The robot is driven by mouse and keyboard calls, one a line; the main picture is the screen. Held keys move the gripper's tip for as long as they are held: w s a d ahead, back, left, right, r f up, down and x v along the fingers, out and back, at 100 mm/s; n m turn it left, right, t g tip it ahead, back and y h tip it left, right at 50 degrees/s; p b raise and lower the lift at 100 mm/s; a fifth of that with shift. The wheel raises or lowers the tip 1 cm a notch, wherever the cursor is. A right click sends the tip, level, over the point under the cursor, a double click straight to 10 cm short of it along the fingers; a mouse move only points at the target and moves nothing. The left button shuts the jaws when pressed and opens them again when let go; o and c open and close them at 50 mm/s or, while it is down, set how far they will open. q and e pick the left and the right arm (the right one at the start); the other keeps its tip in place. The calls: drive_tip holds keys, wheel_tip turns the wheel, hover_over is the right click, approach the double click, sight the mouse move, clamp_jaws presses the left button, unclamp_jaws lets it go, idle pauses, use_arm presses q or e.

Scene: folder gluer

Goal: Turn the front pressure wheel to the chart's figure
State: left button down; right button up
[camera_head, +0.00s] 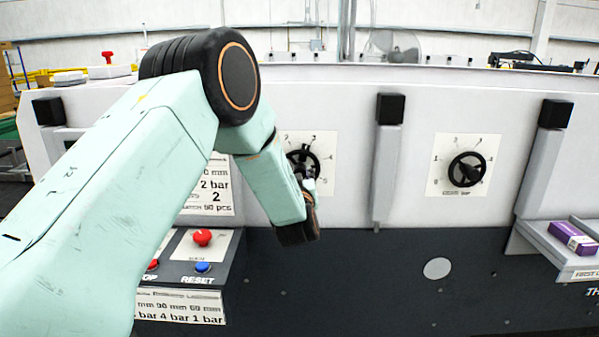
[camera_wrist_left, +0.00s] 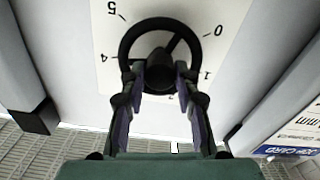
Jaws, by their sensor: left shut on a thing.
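A black handwheel (camera_head: 304,160) sits on a white dial plate on the machine's front, partly hidden by my left arm. In the left wrist view the wheel (camera_wrist_left: 173,44) shows closer, with figures such as 5, 4, 0 and 1 around it and one spoke toward the upper right. My left gripper (camera_head: 309,186) is at this wheel; in the wrist view its fingers (camera_wrist_left: 156,74) are closed on either side of the hub. A lower chart (camera_head: 182,306) shows "4 bar 1 bar". My right gripper is out of view.
A second black handwheel (camera_head: 467,169) on its own dial is to the right, beyond a grey upright bar (camera_head: 387,165). A purple box (camera_head: 573,238) rests on a ledge at far right.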

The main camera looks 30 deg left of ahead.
use_arm(q)
drive_tip(key=shift+s+f+m+p, duration=0.15)
drive_tip(key=shift+f+m+p, duration=0.25)
drive_tip(key=shift+m, duration=0.3)
drive_tip(key=shift+f, duration=0.1)
drive_tip(key=c, duration=1.4)
unclamp_jaws()
drive_tip(key=o, duration=0.4)
drive_tip(key=shift+d+r, duration=0.1)
drive_tip(key=shift+r, duration=0.25)
drive_tip(key=v, duration=1.2)
